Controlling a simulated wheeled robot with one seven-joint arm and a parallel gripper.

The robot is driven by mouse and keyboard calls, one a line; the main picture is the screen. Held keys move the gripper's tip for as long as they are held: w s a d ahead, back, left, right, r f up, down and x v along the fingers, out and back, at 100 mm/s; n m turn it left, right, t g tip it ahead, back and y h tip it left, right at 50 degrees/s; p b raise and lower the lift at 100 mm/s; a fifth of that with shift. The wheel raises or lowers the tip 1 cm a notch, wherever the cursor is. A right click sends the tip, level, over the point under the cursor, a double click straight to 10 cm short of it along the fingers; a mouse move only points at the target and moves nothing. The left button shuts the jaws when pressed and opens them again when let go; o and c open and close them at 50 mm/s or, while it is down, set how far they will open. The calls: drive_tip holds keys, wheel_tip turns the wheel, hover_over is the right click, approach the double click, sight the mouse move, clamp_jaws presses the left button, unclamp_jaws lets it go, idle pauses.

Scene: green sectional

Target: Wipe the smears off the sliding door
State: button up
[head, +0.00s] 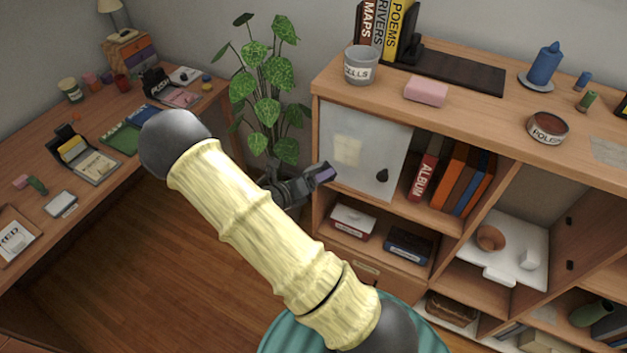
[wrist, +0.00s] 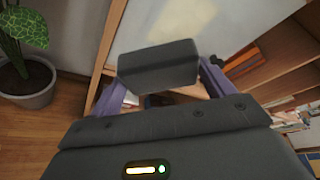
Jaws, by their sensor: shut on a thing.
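The sliding door (head: 385,135) is a pale grey panel on the left of the shelf unit, with a dark knob (head: 382,176). A faint yellowish smear (head: 347,150) shows on its left part. A pale smear (wrist: 188,18) also shows on the door in the wrist view. My gripper (head: 318,175) is just left of the door's lower part. In the wrist view its purple fingers are shut on a dark grey block (wrist: 158,66), held in front of the door. I cannot tell whether the block touches the door.
The unit's top holds a grey cup (head: 361,66), a pink block (head: 426,91) and a blue candle (head: 544,66). Books (head: 455,178) stand right of the door. A cluttered desk (head: 75,195) is at the left.

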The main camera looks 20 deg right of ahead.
drive_tip(key=shift+w, duration=0.15)
drive_tip(key=shift+w+d+b, duration=0.35)
drive_tip(key=shift+w+d, duration=0.55)
drive_tip(key=shift+d, duration=0.3)
drive_tip(key=shift+w+d+b, duration=0.3)
drive_tip(key=shift+w+d, duration=0.6)
drive_tip(key=shift+d, duration=0.25)
drive_tip(key=shift+w+d, duration=0.35)
drive_tip(key=shift+d, duration=0.15)
drive_tip(key=shift+s+d+b, duration=0.15)
drive_tip(key=shift+s+d, duration=0.45)
drive_tip(key=shift+s, duration=0.25)
drive_tip(key=shift+s+d+b, duration=0.15)
drive_tip(key=shift+s+d, duration=0.4)
drive_tip(key=shift+s, duration=0.3)
drive_tip(key=shift+s+d+b, duration=0.45)
drive_tip(key=shift+s+d, duration=0.85)
drive_tip(key=shift+s, duration=0.15)
